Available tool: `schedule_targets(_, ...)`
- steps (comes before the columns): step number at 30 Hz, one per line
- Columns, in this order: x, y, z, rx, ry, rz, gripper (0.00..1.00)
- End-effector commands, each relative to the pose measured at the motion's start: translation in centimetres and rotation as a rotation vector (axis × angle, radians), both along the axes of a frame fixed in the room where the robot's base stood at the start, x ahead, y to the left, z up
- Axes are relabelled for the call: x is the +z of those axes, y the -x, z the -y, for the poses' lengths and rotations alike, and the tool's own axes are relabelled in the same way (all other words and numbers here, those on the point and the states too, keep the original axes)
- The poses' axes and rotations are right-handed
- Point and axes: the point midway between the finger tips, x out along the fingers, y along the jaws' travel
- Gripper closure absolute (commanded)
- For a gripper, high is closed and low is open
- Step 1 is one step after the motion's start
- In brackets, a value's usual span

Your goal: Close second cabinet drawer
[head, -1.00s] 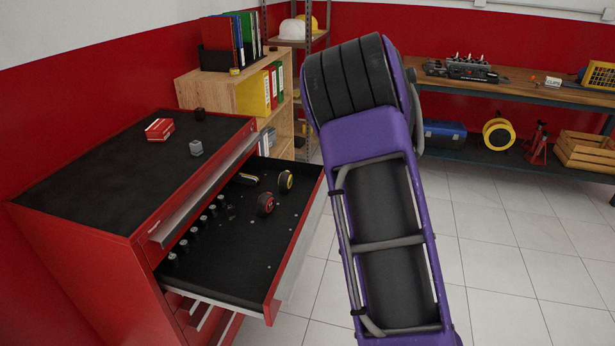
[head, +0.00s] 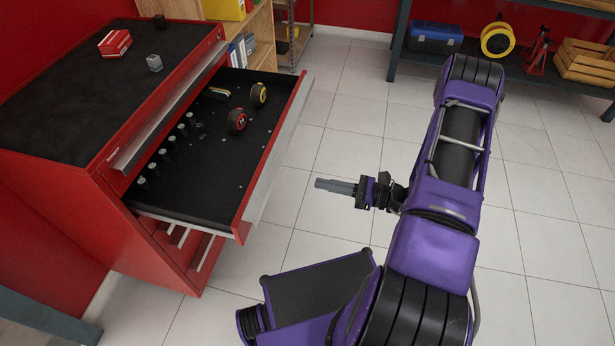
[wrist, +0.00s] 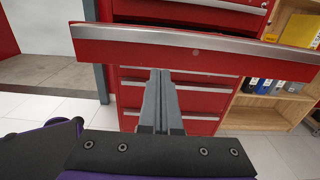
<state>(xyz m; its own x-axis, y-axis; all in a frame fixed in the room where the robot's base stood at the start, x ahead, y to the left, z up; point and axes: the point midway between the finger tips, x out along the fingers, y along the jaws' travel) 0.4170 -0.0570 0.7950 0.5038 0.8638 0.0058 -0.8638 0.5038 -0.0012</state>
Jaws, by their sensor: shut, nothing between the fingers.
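The red tool cabinet (head: 112,178) stands at the left in the head view. One upper drawer (head: 205,190) is pulled far out, below a shut top drawer (head: 165,110). It holds a row of dark sockets and several small items with yellow or red ends. In the wrist view the open drawer's red front (wrist: 200,58), with a silver top edge, spans the picture. My gripper (head: 320,185) is to the right of the drawer front, apart from it in the head view, pointing at it. Its fingers (wrist: 161,75) are together and empty; in the wrist view their tips overlap the drawer front's lower edge.
A red box (head: 115,43) and small blocks lie on the cabinet top. A wooden shelf (head: 262,40) with binders stands behind the cabinet. A workbench (head: 480,60) is at the back right. The tiled floor between is clear.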

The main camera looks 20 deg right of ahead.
Motion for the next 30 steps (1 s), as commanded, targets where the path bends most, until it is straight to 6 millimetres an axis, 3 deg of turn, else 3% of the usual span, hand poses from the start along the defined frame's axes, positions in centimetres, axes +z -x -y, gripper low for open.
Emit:
schedule_targets(15, 0.0, -5.0, -9.0, 0.008, 0.003, -0.003, 1.00)
schedule_targets(21, 0.0, -6.1, -10.7, 0.006, 0.004, -0.003, 1.00)
schedule_targets(30, 0.0, -6.3, -11.1, 0.005, 0.004, -0.003, 1.00)
